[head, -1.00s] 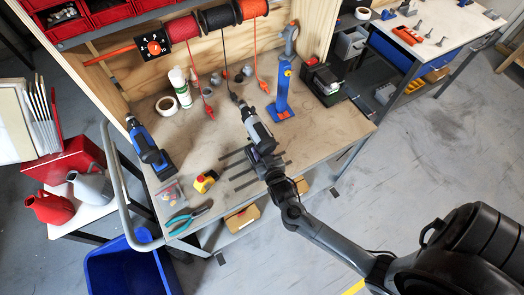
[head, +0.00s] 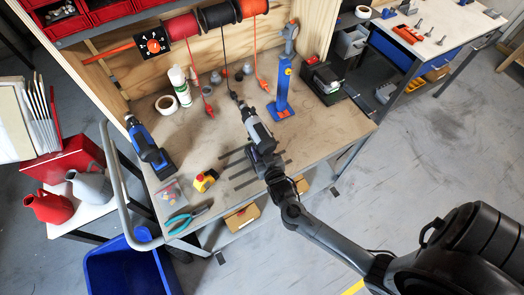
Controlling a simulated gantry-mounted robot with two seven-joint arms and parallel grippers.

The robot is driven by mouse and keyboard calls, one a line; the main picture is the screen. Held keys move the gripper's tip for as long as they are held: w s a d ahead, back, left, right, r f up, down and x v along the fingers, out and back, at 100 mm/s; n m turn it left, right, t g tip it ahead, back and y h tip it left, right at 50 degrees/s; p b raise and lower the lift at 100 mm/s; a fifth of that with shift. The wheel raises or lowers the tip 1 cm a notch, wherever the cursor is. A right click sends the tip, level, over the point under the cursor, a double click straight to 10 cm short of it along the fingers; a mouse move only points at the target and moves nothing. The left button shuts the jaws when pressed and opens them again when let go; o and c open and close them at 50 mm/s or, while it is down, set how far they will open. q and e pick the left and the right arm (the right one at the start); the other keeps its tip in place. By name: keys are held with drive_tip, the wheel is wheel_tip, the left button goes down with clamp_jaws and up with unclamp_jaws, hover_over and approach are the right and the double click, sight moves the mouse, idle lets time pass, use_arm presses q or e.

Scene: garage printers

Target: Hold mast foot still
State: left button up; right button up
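A blue upright mast (head: 283,82) stands on the bench, with a grey ring-like head at its top. Its foot (head: 280,112) is a flat blue and orange base resting on the bench top. My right gripper (head: 243,107) reaches in from the lower right and is just left of the foot, with a visible gap between them. Its fingertips are small in this view, so I cannot tell whether they are open or shut. My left gripper is not in view.
Cables hang from spools (head: 216,18) above. Bare bench lies right of the foot.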

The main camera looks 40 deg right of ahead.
drive_tip(key=shift+w, duration=0.1)
drive_tip(key=shift+f, duration=0.5)
idle(0.8)
drive_tip(key=o, duration=0.6)
drive_tip(key=shift+s+f, duration=0.2)
drive_tip(key=shift+r, duration=0.15)
